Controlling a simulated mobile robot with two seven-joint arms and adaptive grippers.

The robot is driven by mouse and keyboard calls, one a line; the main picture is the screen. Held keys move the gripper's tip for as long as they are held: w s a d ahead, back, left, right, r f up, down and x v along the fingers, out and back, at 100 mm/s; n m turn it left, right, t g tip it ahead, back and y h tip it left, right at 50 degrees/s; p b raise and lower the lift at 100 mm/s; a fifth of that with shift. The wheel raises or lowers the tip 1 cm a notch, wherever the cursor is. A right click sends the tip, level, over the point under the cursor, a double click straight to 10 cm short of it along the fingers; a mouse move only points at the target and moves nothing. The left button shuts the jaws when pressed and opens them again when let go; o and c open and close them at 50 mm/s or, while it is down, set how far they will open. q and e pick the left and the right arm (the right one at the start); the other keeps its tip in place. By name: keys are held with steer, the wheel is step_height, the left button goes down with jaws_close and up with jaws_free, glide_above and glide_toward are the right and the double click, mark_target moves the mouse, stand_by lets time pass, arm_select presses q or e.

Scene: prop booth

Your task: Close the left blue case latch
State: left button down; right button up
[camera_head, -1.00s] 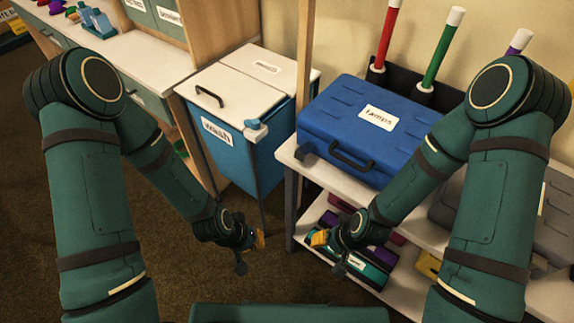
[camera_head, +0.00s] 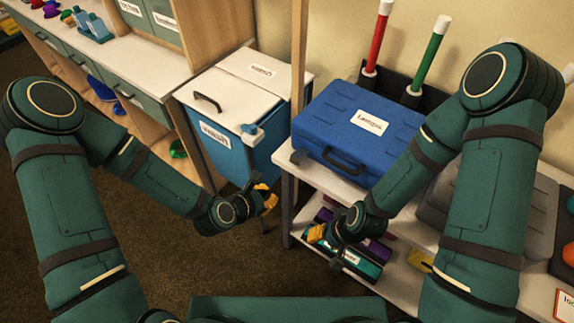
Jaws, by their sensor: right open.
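The blue case (camera_head: 322,122) with a white label lies on the upper shelf, lid down. A dark handle (camera_head: 343,160) is on its front. A grey latch (camera_head: 299,157) sits at its front left corner; its exact position is too small to tell. The right front of the case is hidden behind my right arm. My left gripper (camera_head: 268,195) is open and empty, left of and below the latch, apart from the case. My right gripper (camera_head: 325,240) is open, in front of the shelf and below the case.
A blue bin (camera_head: 228,155) with a white lid stands left of the shelf, close to my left gripper. The upper shelf's white edge (camera_head: 318,174) runs below the case. Red and green tubes (camera_head: 429,62) stand behind it. A grey case (camera_head: 440,218) lies right.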

mark_target(291, 168)
arm_select(q)
steer(key=r+n, duration=0.1)
steer(key=w+n, duration=0.1)
steer(key=n, duration=0.1)
steer(key=shift+r+t, duration=0.4)
steer(key=w+d+f, duration=0.1)
steer(key=w, duration=0.1)
steer(key=w+d+f, duration=0.1)
steer(key=w+d, duration=0.1)
steer(key=w, duration=0.1)
steer(key=w+d+f+b, duration=0.1)
steer(key=w+d, duration=0.1)
steer(key=shift+w+d, duration=0.15)
steer(key=shift+d, duration=0.05)
steer(key=shift+w+d+r, duration=0.1)
steer(key=shift+r, duration=0.5)
